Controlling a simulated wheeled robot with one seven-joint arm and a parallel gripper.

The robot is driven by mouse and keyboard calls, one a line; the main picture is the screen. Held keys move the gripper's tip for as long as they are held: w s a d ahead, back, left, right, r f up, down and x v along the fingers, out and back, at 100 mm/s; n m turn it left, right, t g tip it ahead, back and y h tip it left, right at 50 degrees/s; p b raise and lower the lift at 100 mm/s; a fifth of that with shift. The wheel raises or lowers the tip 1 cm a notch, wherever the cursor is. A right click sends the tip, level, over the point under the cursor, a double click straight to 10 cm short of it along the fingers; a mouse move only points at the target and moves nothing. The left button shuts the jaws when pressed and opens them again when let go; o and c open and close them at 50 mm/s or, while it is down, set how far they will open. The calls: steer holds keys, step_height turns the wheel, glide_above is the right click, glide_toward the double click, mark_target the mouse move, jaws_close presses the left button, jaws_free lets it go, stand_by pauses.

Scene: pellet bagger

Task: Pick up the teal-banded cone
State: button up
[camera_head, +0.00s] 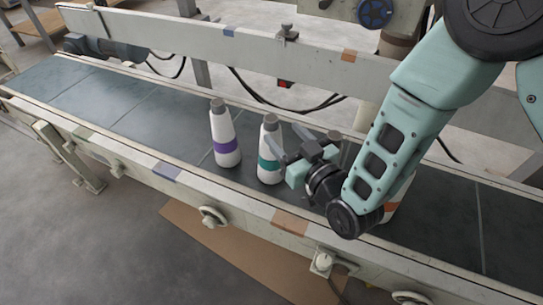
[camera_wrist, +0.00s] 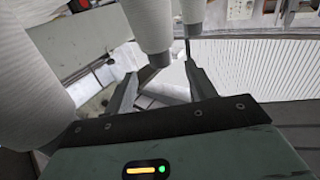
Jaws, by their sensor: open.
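The teal-banded cone (camera_head: 270,147) stands upright on the conveyor belt, white with a grey top and a teal band around its lower half. My gripper (camera_head: 287,143) is open just to its right in the head view, its fingers close to the cone and partly in front of it. Whether they touch it I cannot tell. In the wrist view my gripper's two fingers (camera_wrist: 160,72) are spread with nothing held between them. White ribbed cones show there, but no coloured band is visible, so I cannot tell which is the teal-banded one.
A purple-banded cone (camera_head: 224,135) stands upright to the left of the teal one. Another cone is partly hidden behind my arm. The conveyor belt (camera_head: 95,92) is clear at the left, between a near side rail (camera_head: 165,172) and a far rail (camera_head: 190,38).

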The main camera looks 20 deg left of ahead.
mark_target(275, 125)
steer(key=x, duration=0.6)
steer(key=shift+w+a+b, duration=0.15)
steer(key=shift+a+b, duration=0.05)
steer(key=shift+b, duration=0.1)
jaws_close()
